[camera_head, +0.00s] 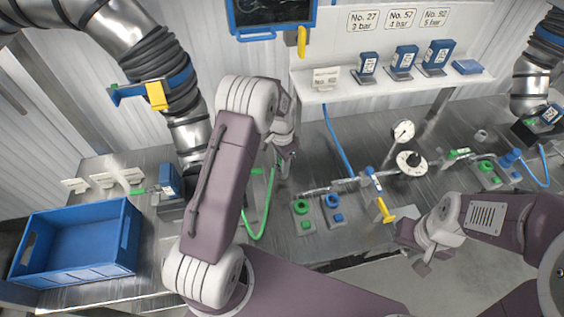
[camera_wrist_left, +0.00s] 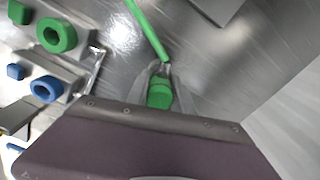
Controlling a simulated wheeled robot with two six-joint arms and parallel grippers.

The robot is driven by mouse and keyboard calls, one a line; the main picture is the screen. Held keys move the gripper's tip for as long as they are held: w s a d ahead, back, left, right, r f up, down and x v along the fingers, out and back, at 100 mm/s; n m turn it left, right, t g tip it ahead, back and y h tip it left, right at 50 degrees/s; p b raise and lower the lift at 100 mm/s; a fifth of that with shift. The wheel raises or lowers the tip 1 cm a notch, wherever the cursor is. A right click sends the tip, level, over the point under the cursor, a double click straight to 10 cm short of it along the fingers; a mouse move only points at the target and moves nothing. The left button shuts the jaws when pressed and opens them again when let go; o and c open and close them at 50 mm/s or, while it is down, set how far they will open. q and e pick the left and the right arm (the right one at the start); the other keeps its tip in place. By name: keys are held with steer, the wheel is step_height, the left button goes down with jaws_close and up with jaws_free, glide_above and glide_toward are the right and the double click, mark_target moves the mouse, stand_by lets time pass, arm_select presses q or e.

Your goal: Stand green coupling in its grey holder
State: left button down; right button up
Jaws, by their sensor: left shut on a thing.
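The green coupling (camera_wrist_left: 158,92) is between the fingers of my left gripper (camera_wrist_left: 157,78) in the left wrist view, with the green hose (camera_wrist_left: 147,28) running from it. In the head view my left gripper (camera_head: 284,172) is above the bench, mostly behind my arm, and the coupling is not clear there; the green hose shows as a loop (camera_head: 267,212). A grey holder (camera_wrist_left: 35,32) with a green ring stands apart from the coupling, left of it; it also shows in the head view (camera_head: 303,224). My right gripper (camera_head: 414,247) is at the lower right; its jaws are unclear.
A grey holder with a blue ring (camera_head: 335,220) stands beside the green-ringed one. A pipe with gauges (camera_head: 403,131) and a yellow-handled valve (camera_head: 385,211) lies to the right. A blue crate (camera_head: 75,272) is at the left. The metal bench around my left gripper is mostly bare.

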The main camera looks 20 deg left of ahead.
arm_select(q)
steer(key=shift+f, duration=0.2)
stand_by(0.4)
steer(key=shift+f+b, duration=0.3)
steer(key=shift+f, duration=0.15)
steer(key=shift+f, duration=0.1)
steer(key=shift+s+f, duration=0.25)
stand_by(0.4)
